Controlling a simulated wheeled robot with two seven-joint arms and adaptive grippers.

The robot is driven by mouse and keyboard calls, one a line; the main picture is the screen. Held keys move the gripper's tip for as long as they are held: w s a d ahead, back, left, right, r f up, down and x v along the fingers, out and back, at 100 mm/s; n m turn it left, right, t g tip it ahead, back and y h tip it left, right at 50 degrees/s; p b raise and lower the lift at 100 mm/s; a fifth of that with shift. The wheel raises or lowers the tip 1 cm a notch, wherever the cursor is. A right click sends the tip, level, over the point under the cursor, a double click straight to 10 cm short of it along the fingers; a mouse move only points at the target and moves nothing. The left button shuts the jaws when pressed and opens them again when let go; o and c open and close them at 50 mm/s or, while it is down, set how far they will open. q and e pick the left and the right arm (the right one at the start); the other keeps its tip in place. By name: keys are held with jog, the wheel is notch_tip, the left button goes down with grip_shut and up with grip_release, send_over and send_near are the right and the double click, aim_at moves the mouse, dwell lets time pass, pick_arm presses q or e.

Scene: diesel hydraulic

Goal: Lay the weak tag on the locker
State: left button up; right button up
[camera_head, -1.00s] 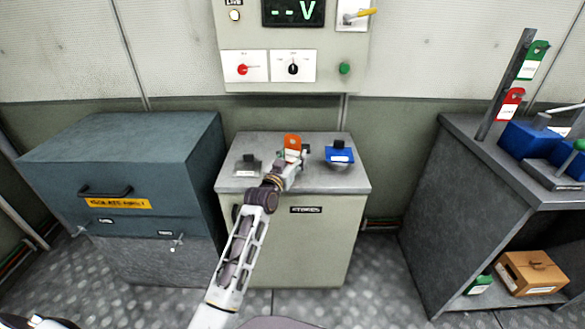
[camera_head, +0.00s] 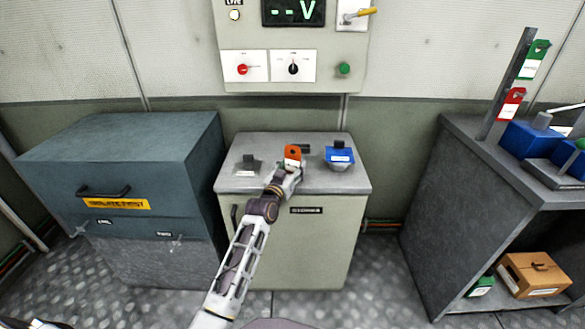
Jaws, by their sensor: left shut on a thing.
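The locker (camera_head: 300,232) is a pale grey-green cabinet with a grey top, standing in the middle under the wall panel. My left gripper (camera_head: 287,172) is over the locker top and shut on an orange tag (camera_head: 292,152) with a hole near its upper end. The tag is low over the top, and I cannot tell whether it touches it. The gripper hides the tag's lower part, and any writing on it is not legible. My right gripper is not in view.
On the locker top, a dark clip-like item (camera_head: 248,164) stands left and a blue item in a grey bowl (camera_head: 340,157) stands right. A blue-grey chest (camera_head: 120,160) is at left. A dark bench (camera_head: 470,190) with red and green tags on a post is at right.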

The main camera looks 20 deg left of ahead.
pick_arm(q)
jog(key=shift+f, duration=0.1)
jog(key=o, duration=0.9)
jog(key=shift+s, duration=0.1)
